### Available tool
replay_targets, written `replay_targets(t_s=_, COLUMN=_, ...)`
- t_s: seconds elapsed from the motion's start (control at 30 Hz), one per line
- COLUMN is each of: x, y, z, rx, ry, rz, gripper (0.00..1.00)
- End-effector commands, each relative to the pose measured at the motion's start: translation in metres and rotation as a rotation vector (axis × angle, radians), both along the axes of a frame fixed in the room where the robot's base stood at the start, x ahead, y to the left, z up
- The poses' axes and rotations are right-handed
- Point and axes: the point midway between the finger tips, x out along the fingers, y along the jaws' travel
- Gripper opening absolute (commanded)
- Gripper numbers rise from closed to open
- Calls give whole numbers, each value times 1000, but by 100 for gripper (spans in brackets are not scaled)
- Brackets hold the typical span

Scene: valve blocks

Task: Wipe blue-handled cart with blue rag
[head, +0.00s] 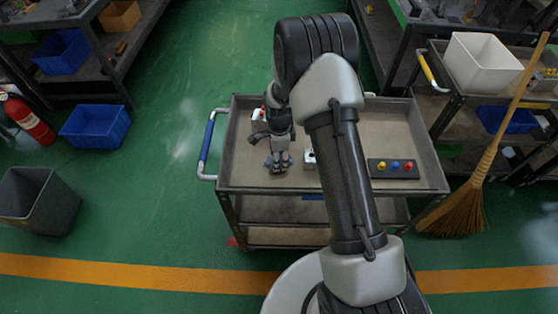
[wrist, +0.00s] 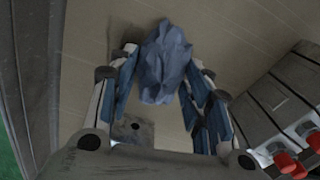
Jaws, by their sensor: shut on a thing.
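The blue-handled cart stands in front of me in the head view, with its grey top tray (head: 242,165) and the blue handle (head: 207,145) on its left side. My gripper (head: 279,162) points down over the left half of the tray. In the wrist view, my gripper (wrist: 165,70) is shut on the crumpled blue rag (wrist: 166,58), which sits between the fingers. The rag is at or just above the tray surface; I cannot tell whether it touches. My arm hides the middle of the tray.
A block with red knobs (wrist: 285,115) is close to the gripper's right in the wrist view. A broom (head: 462,207) leans right of the cart.

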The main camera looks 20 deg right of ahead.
Motion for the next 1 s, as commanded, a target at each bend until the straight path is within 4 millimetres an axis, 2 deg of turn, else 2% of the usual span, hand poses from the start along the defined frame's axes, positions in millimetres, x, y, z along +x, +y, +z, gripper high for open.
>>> replay_targets(t_s=0.17, x=-5, y=1, z=-3, rx=0, ry=2, rz=0, gripper=26)
replay_targets(t_s=0.5, x=-36, y=11, z=-7, rx=1, ry=12, rz=-1, gripper=26)
replay_targets(t_s=0.77, x=-47, y=14, z=-9, rx=0, ry=17, rz=0, gripper=26)
replay_targets(t_s=1.0, x=-66, y=20, z=-7, rx=1, ry=19, rz=2, gripper=26)
